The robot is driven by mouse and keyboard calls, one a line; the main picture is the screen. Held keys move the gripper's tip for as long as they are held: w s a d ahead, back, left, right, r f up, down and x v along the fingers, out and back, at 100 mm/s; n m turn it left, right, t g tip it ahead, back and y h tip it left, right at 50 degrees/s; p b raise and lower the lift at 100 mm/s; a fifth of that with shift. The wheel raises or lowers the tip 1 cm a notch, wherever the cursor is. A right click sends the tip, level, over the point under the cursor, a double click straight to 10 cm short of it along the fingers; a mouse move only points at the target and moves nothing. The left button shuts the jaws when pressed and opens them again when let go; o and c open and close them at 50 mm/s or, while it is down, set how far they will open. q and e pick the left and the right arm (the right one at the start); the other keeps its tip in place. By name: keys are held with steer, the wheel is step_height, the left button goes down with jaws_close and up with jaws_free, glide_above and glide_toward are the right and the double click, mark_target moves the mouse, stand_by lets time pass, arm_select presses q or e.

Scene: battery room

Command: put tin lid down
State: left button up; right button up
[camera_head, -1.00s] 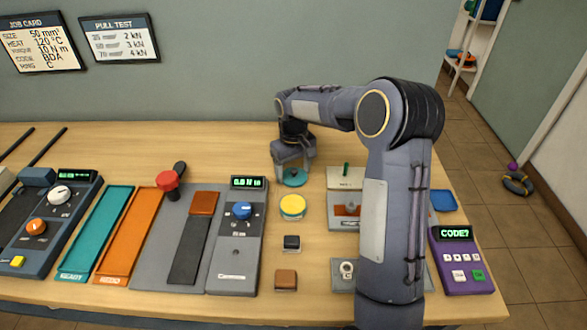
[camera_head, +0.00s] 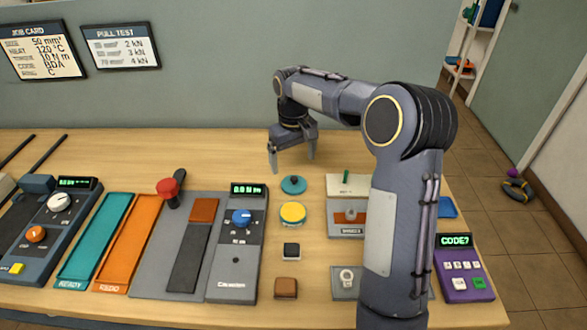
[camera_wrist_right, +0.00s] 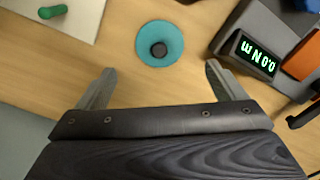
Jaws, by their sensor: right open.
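The tin lid (camera_head: 293,185) is a teal disc with a dark knob on top. It lies flat on the wooden table, behind a round tin with a yellow top (camera_head: 292,213). The lid also shows in the right wrist view (camera_wrist_right: 160,45), knob up, ahead of the fingertips. My right gripper (camera_head: 292,166) is open and empty, behind the lid and apart from it. Its two spread fingers also show in the right wrist view (camera_wrist_right: 160,78). My left gripper is not in view.
A grey device with a green display and blue knob (camera_head: 240,218) stands left of the tin. A black block (camera_head: 291,250) and a brown block (camera_head: 286,287) lie in front. A purple keypad (camera_head: 466,272) is at the right. Bare table lies behind the lid.

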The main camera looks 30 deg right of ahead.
steer(key=shift+s+r, duration=0.15)
steer(key=shift+r, duration=0.3)
steer(key=s+a+r+t+y, duration=0.1)
steer(key=s+a+r, duration=0.15)
steer(key=s, duration=0.45)
steer(key=s+a+r+t+y, duration=0.1)
steer(key=s+r+t, duration=0.15)
steer(key=s, duration=0.35)
steer(key=s+a+f+m+t+y, duration=0.1)
steer(key=s+a, duration=0.3)
steer(key=s, duration=0.4)
steer(key=s+a+f+t, duration=0.1)
steer(key=s+a, duration=0.3)
steer(key=s, duration=0.4)
steer(key=shift+f+m+y, duration=0.4)
steer(key=shift+f, duration=0.5)
steer(key=shift+s, duration=0.15)
